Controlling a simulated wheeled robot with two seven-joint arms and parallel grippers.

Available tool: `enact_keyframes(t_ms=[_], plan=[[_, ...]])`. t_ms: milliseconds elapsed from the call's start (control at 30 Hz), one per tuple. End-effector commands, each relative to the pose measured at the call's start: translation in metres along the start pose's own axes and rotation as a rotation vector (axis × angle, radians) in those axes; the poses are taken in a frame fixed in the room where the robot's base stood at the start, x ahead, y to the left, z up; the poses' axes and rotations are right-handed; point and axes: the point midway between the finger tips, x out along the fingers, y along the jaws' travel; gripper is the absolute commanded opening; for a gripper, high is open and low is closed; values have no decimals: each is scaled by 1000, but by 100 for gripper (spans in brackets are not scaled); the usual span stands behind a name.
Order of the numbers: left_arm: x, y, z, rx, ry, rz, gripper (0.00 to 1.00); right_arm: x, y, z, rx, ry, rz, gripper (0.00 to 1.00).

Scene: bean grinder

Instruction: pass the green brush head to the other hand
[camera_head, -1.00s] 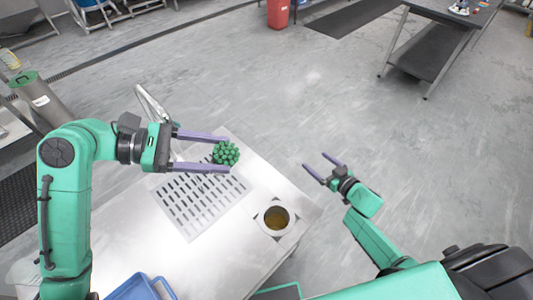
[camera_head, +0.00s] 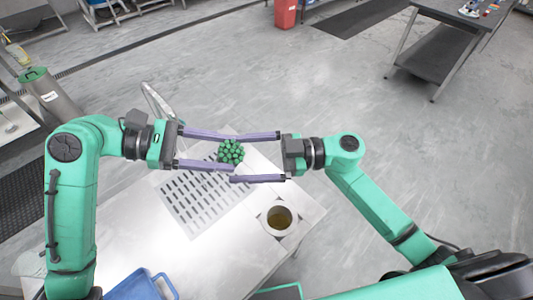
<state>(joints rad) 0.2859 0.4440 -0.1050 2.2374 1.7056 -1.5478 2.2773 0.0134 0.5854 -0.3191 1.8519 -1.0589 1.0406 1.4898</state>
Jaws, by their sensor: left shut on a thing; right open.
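The green brush head (camera_head: 230,151) is a knobbly green ball near the middle of the view, above the metal counter. My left gripper (camera_head: 232,152) comes in from the left, its purple fingers on either side of the brush head, and is shut on it. My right gripper (camera_head: 237,158) comes in from the right and faces the left one. It is open, its two purple fingers reaching toward the brush head with the ball between their tips. I cannot tell whether the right fingers touch the ball.
The metal counter (camera_head: 140,235) has a slotted drain panel (camera_head: 200,205) and a round opening (camera_head: 279,218) with brown content. A blue bin (camera_head: 140,287) is at the front. A metal canister (camera_head: 50,93) stands at the left. Grey floor lies open behind.

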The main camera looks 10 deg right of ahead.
Motion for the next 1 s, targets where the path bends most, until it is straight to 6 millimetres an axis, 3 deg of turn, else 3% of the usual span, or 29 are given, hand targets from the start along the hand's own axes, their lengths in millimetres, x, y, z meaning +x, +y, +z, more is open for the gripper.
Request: enact_keyframes(t_ms=[100,300,600,833,867,900,967,1000], plan=[[0,0,0,0,0,0,0,29,1,-2,-2,5,1,98],[0,0,0,0,0,0,0,59,1,0,-1,2,3,98],[0,0,0,0,0,0,0,64,1,0,0,0,4,98],[0,0,0,0,0,-1,0,63,1,0,0,0,4,10],[0,0,0,0,0,-1,0,63,1,0,0,0,5,8],[0,0,0,0,0,-1,77,63,2,0,0,0,5,8],[0,0,0,0,0,-1,96,63,1,0,0,0,5,8],[0,0,0,0,0,-1,96,63,1,0,0,0,5,8]])
